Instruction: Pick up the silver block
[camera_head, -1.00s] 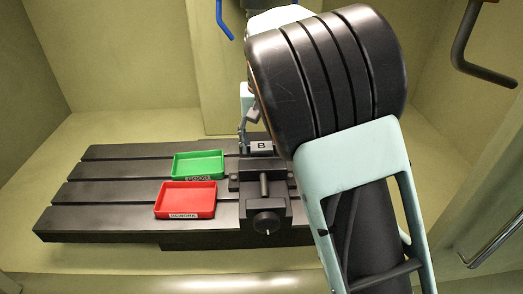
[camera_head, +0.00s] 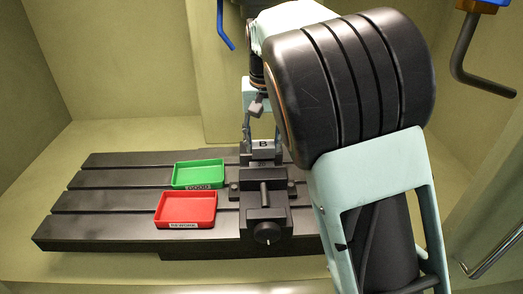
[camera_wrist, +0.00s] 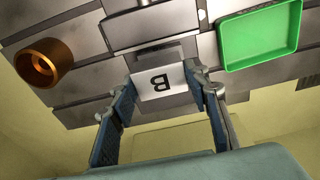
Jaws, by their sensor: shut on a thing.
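The silver block (camera_wrist: 160,82) bears a letter B on its face, upside down in the wrist view. It also shows in the head view (camera_head: 263,144), at the far side of the dark vise (camera_head: 265,212). My gripper (camera_wrist: 166,88) is shut on the block, with one finger at each side of it. In the head view my gripper (camera_head: 262,138) comes down from above onto the block. Whether the block still touches the vise is hard to tell.
A green tray (camera_head: 199,184) and a red tray (camera_head: 186,224) lie on the slotted dark table (camera_head: 95,226), left of the vise. A copper-coloured ring (camera_wrist: 44,63) shows in the wrist view. A crank handle (camera_head: 462,50) hangs at the upper right. The table's left part is clear.

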